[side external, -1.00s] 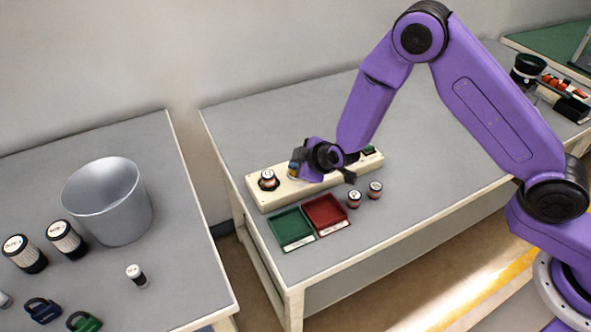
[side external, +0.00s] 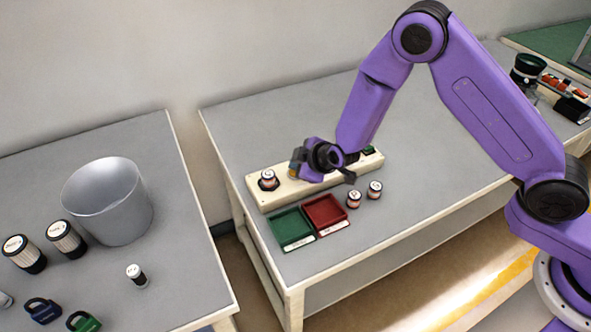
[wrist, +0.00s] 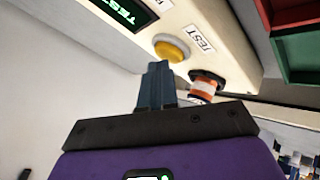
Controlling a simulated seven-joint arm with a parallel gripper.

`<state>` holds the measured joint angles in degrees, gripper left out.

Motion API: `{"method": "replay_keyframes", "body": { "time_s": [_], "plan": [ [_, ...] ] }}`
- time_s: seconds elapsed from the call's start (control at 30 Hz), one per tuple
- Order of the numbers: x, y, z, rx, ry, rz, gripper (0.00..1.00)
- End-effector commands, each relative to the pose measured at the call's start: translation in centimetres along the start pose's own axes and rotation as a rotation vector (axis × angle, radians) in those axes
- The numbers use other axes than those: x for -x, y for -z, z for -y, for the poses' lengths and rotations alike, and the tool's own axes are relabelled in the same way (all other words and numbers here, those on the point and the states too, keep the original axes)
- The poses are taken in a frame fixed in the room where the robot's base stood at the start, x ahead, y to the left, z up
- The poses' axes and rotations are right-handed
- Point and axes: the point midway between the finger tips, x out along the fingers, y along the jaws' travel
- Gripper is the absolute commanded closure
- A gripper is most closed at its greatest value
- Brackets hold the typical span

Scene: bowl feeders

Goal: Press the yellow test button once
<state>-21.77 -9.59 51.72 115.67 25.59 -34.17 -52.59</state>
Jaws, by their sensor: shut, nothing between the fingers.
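The yellow test button (wrist: 172,49) is a round dome on the cream panel, beside a "TEST" label, in the wrist view. My gripper (wrist: 158,68) is shut and empty, its blue-grey fingertips just below the button in the picture. Whether they touch it I cannot tell. A dark screen with green "TEST" letters (wrist: 128,12) sits beside the button in the wrist view.
An orange, white and black cylinder (wrist: 206,85) stands close to my fingers. A green tray (side external: 291,228) and a red tray (side external: 325,213) lie in front of the tester, with two small cylinders (side external: 353,199) beside them. A grey bucket (side external: 107,200) stands on the left table.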

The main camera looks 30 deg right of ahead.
Motion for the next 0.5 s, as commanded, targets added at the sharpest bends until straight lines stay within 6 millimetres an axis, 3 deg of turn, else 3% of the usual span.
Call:
{"method": "replay_keyframes", "body": {
  "time_s": [0.5],
  "plan": [
    [0.99,0.65,-0.67,0.000,0.000,0.000,1.00]
  ]
}}
